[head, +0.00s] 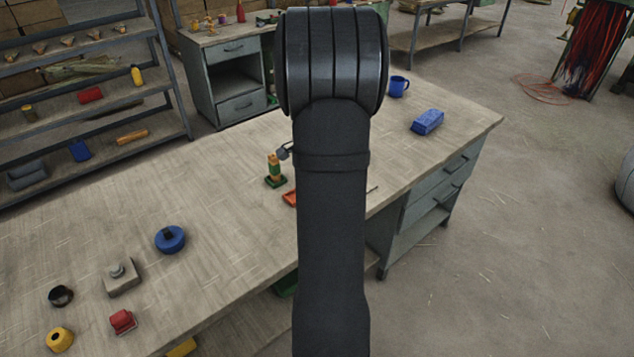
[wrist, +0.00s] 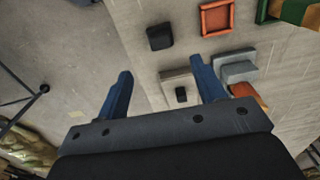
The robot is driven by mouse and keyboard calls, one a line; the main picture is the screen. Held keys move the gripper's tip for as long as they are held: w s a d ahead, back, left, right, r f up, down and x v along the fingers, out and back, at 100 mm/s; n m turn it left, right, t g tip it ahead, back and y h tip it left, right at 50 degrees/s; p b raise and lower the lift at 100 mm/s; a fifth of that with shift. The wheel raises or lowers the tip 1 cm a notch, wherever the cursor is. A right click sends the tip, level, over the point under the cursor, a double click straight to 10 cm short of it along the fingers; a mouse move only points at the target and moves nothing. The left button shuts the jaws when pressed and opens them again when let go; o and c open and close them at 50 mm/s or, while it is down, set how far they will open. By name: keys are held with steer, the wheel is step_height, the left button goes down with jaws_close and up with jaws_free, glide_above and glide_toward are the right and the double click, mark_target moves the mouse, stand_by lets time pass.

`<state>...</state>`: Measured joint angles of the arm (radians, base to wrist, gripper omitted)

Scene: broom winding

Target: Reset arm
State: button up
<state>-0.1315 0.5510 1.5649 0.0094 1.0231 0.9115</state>
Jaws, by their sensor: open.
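My gripper (wrist: 163,88) shows in the wrist view with its two blue fingers apart and nothing between them. It is above the table's edge, with the left finger over the floor and the right finger over the tabletop. In the head view my dark arm stands upright in the middle and hides part of the workbench (head: 225,205). My gripper cannot be made out in the head view.
On the bench are a blue ring (head: 170,239), a grey block (head: 122,279), a red piece (head: 122,321), a yellow piece (head: 60,340), a blue box (head: 428,122) and a blue mug (head: 398,86).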

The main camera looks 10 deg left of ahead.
steer(key=shift+f, duration=0.1)
step_height(320, 180, down, 12)
steer(key=shift+f, duration=0.1)
steer(key=shift+r, duration=2.05)
steer(key=shift+f, duration=0.1)
